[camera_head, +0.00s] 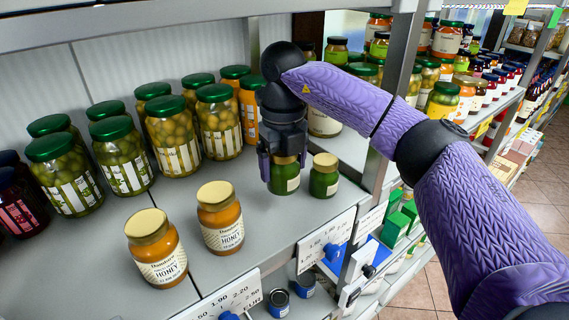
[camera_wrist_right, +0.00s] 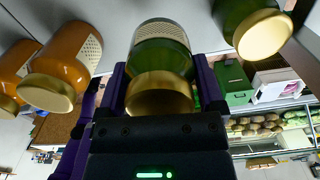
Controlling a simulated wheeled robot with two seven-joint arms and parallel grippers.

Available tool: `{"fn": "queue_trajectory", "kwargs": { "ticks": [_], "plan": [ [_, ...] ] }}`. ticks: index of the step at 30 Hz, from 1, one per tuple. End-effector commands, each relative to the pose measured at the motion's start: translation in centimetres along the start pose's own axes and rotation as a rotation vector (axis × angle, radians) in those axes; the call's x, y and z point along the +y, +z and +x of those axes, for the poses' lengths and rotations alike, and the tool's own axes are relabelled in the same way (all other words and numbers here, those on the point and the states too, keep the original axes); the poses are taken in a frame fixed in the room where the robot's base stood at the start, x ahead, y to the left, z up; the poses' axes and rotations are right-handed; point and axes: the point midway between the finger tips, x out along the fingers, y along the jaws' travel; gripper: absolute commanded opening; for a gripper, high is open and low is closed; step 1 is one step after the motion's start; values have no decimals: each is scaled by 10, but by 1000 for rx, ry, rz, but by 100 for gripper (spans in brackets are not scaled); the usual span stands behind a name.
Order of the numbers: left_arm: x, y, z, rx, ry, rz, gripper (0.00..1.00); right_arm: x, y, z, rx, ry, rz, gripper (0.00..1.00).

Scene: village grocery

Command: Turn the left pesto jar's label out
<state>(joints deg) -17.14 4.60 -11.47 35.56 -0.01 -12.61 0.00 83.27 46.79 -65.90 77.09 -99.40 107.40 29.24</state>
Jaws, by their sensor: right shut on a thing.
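The left pesto jar (camera_head: 285,181) stands on the shelf, dark green with a gold lid. My right gripper (camera_head: 280,162) comes down over it from above, its fingers shut on the jar's sides. Part of a pale label shows on the front right of this jar in the head view. In the right wrist view the jar (camera_wrist_right: 160,58) sits between the purple fingers, with a pale label patch near its base. The right pesto jar (camera_head: 324,179) stands close beside it, gold-lidded, with a pale label toward its front right. My left gripper is out of view.
Two honey jars (camera_head: 221,220) (camera_head: 157,252) stand to the left, labels facing front. Green-lidded olive jars (camera_head: 176,138) stand in rows behind. A shelf post (camera_head: 384,120) is to the right. Price tags (camera_head: 325,240) line the front edge.

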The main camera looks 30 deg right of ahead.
Motion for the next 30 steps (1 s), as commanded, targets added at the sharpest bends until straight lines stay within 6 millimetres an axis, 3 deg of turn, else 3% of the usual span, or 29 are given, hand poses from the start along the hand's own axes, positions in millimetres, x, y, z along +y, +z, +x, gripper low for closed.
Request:
{"fn": "queue_trajectory", "kwargs": {
  "ticks": [3, 7, 11, 18, 21, 27, 30],
  "plan": [
    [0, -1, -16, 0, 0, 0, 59, -1, -3, 33, 6, 0, -2, 1],
    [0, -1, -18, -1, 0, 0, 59, 0, -5, 53, 3, 3, 65, 1],
    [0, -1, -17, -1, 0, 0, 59, 0, -5, 55, 1, 3, 344, 1],
    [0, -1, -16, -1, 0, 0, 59, 1, -4, 55, 2, 3, 1059, 1],
    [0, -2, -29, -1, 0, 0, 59, 1, -5, 51, 6, 0, 1320, 1],
    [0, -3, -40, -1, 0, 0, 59, 1, -4, 52, 5, 1, 1637, 1],
    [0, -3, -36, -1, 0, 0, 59, 1, -4, 58, 3, 2, 1630, 1]
  ]
}}
